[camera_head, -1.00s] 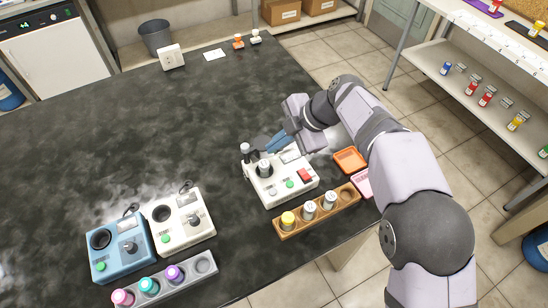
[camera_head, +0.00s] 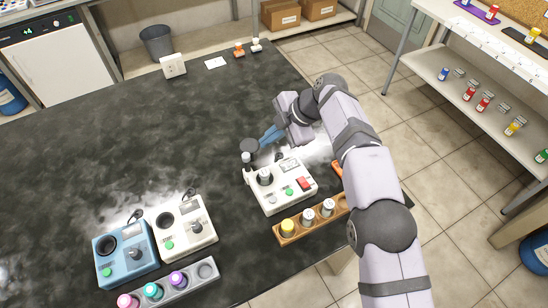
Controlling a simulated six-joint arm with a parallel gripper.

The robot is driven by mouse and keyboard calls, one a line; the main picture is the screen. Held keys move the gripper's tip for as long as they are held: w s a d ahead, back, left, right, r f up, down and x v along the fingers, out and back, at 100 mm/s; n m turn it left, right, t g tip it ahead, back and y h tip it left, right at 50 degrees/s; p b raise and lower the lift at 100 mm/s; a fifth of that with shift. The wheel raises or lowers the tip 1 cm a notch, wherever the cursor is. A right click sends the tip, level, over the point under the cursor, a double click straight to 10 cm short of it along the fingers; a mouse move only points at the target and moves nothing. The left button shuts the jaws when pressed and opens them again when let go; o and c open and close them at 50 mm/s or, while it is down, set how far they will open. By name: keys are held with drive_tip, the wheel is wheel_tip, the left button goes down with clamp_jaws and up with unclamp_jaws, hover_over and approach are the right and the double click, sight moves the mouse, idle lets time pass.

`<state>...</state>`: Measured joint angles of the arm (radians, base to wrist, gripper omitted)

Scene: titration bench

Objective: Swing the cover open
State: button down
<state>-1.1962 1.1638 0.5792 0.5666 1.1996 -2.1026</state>
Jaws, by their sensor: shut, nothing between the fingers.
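The white titration device (camera_head: 290,202) stands near the right edge of the black bench. A grey-capped vial (camera_head: 265,176) stands in its well, uncovered. The dark round cover (camera_head: 249,146) is at the device's back left corner, beside the small post (camera_head: 246,159), swung clear of the well. My gripper (camera_head: 264,140) is shut and empty, with its blue fingers pointing left at the cover's right edge. I cannot tell whether the fingertips touch the cover.
A wooden rack (camera_head: 318,222) with several vials stands in front of the device. A blue device (camera_head: 124,256), another white device (camera_head: 187,232) and a grey rack (camera_head: 185,288) of coloured vials are at the front left. The bench's middle is clear.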

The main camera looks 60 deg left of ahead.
drive_tip(key=shift+s+a+r+p, duration=0.15)
drive_tip(key=shift+a+p, duration=0.2)
drive_tip(key=shift+p, duration=0.25)
drive_tip(key=shift+a, duration=0.1)
drive_tip(key=shift+s+f+b, duration=0.2)
drive_tip(key=shift+f+b, duration=0.05)
drive_tip(key=shift+b, duration=0.8)
drive_tip(key=shift+s+d+r+b, duration=0.1)
drive_tip(key=shift+s+d+b, duration=0.4)
drive_tip(key=shift+b, duration=1)
drive_tip(key=shift+w, duration=0.1)
drive_tip(key=b+v, duration=0.1)
drive_tip(key=v, duration=0.6)
drive_tip(key=shift+r, duration=0.15)
drive_tip(key=shift+w+d, duration=0.1)
drive_tip(key=shift+w, duration=0.05)
